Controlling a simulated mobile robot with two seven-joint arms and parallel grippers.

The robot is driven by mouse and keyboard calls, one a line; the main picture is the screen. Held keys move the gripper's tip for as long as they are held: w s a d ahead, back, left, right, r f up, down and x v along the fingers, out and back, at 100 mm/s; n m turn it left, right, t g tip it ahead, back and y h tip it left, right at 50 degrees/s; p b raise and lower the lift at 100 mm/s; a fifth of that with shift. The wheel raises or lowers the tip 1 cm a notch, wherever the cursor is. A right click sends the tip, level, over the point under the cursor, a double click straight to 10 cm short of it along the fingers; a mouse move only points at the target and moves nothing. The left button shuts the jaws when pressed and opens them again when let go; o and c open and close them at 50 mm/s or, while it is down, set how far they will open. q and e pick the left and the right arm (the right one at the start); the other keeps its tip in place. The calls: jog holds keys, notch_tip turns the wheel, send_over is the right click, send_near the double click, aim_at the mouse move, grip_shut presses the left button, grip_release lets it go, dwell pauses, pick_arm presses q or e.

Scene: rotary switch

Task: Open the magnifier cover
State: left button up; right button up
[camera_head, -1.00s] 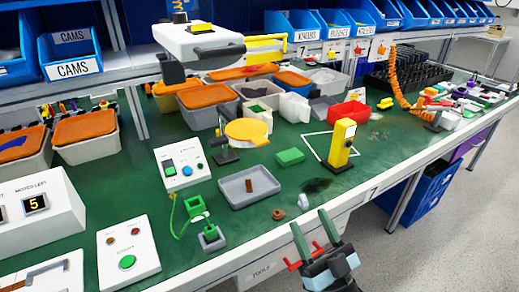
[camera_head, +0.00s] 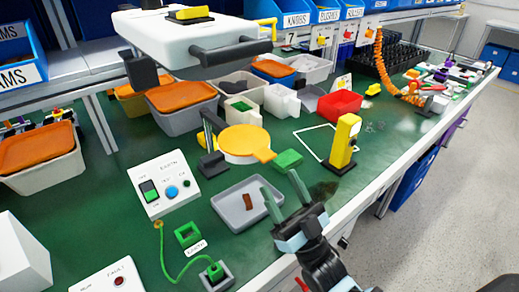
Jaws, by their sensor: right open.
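The magnifier (camera_head: 208,150) stands on the green bench top, with a dark upright post. Its round yellow-orange cover (camera_head: 244,140) lies flat over the lens, with a tab (camera_head: 266,156) sticking out to the lower right. The cover looks closed. My right gripper (camera_head: 279,180) comes in from the lower right with its two green fingers apart and nothing between them. It shows below and to the right of the cover's tab, apart from it. My left gripper is out of view.
A grey tray (camera_head: 230,214) with a brown block lies left of my right gripper. A green block (camera_head: 288,160) and a yellow post (camera_head: 343,143) stand nearby. A white machine with a dark handle (camera_head: 230,51) overhangs the back. A white switch box (camera_head: 150,199) sits left.

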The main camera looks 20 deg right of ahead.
aim_at(269, 160)
jog(key=p+x, duration=0.1)
jog(key=x, duration=0.5)
jog(key=shift+r+p, duration=0.25)
jog(key=shift+p, duration=0.05)
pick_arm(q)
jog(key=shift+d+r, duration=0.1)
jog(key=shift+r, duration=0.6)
pick_arm(e)
jog(key=shift+w+a+r, duration=0.25)
jog(key=shift+w+r, duration=0.2)
jog(key=shift+w, duration=0.05)
jog(key=shift+c, duration=0.2)
jog(key=c, duration=0.7)
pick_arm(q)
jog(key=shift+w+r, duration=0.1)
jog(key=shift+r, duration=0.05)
pick_arm(e)
grip_shut()
